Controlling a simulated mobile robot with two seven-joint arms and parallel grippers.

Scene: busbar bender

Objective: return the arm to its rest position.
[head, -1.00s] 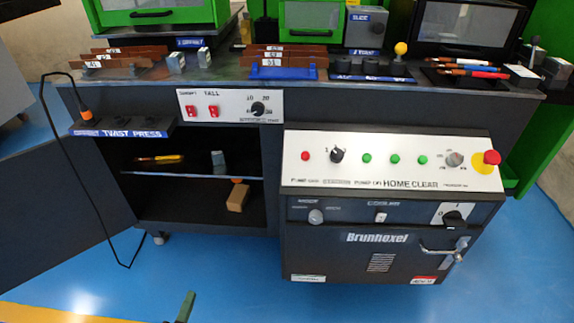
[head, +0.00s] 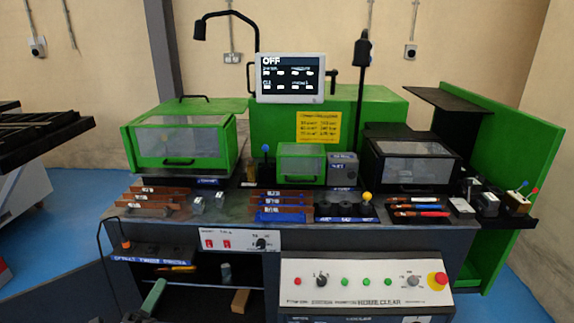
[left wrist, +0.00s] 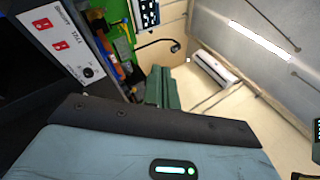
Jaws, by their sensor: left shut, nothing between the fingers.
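My left gripper (head: 153,298) shows at the lower left of the head view as a green finger piece, in front of the open shelf of the busbar bender. In the left wrist view its green fingers (left wrist: 162,88) are together with nothing between them. It appears apart from the machine. The busbar bender, with its green housing (head: 345,115) and screen (head: 291,78) reading OFF, fills the middle of the head view. My right gripper is in neither view.
The control panel (head: 366,283) with its red and yellow stop knob sticks out at the front. A small shelf with a black cable (head: 99,245) is near my left gripper. Busbars and tools lie on the worktop. Blue floor (head: 45,235) is free at the left.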

